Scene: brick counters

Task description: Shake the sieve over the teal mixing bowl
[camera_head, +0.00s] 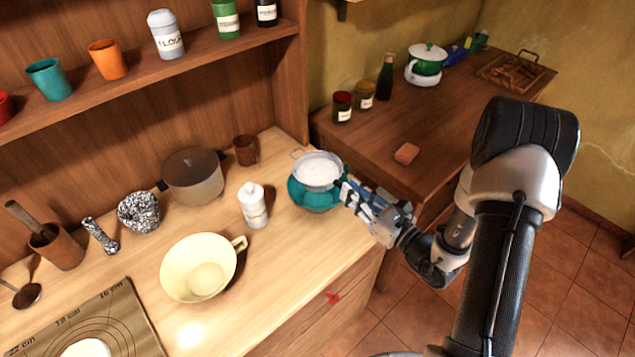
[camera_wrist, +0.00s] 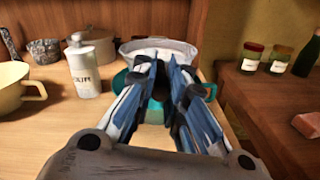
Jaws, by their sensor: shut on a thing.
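The sieve (camera_head: 318,170) is a grey mesh bowl with white powder in it. It is over the teal mixing bowl (camera_head: 312,198) at the right end of the light counter. Whether it touches the bowl's rim I cannot tell. My gripper (camera_head: 345,190) comes from the right and is shut on the sieve's handle, which the fingers hide. In the wrist view the sieve (camera_wrist: 150,48) shows just beyond the fingertips of my gripper (camera_wrist: 163,72), with the teal bowl (camera_wrist: 120,82) below and behind the fingers.
A white shaker (camera_head: 253,205) stands left of the bowl. A yellow bowl (camera_head: 200,268), a glass pot (camera_head: 193,178) and a brown mug (camera_head: 245,150) stand further left or behind. A darker counter (camera_head: 390,150) with jars and a sponge (camera_head: 406,153) lies to the right.

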